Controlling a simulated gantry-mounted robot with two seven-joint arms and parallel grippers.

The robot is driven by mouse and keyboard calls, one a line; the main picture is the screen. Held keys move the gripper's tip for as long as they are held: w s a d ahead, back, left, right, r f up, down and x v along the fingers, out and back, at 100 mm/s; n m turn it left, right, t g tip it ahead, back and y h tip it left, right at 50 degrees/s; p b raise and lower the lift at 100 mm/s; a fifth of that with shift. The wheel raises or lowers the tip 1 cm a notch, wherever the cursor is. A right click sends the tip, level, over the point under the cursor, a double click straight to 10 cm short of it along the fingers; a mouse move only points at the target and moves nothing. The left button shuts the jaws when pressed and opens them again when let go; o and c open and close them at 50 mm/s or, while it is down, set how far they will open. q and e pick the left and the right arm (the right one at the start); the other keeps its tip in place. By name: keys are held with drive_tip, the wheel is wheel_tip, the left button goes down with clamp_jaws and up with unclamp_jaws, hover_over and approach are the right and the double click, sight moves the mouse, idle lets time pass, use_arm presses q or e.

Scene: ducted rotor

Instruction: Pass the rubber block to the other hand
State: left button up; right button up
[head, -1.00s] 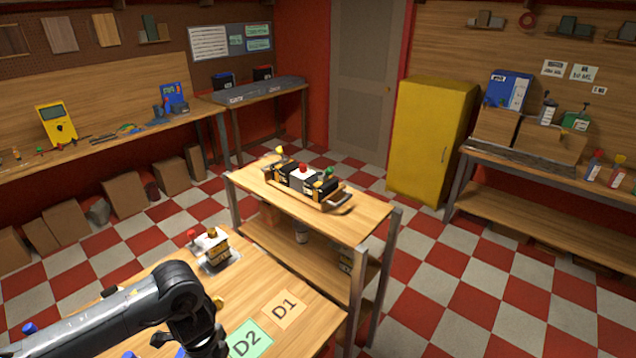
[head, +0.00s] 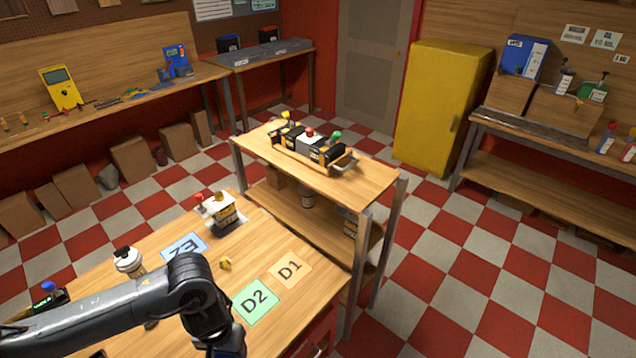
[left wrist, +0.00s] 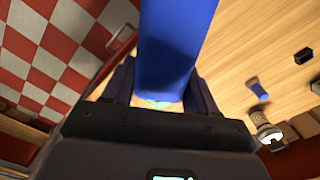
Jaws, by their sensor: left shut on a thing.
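My left gripper (left wrist: 160,88) is shut on a long blue block (left wrist: 175,40), which looks like the rubber block. The block stands out between the two dark fingers and fills the upper middle of the left wrist view. In the head view my left arm comes in from the left, and its wrist hangs near the bottom edge, in front of the green D2 card (head: 255,302). The fingertips and the block are not clearly visible there. My right gripper is in neither view.
The near table (head: 318,290) also bears a D1 card (head: 290,269), a blue card (head: 184,247), a small yellow piece (head: 225,264), a white-capped jar (head: 128,261) and a small device (head: 220,213). A shelf cart (head: 375,180) with a loaded tray (head: 285,158) stands behind.

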use_arm(q)
drive_tip(key=shift+n, duration=0.4)
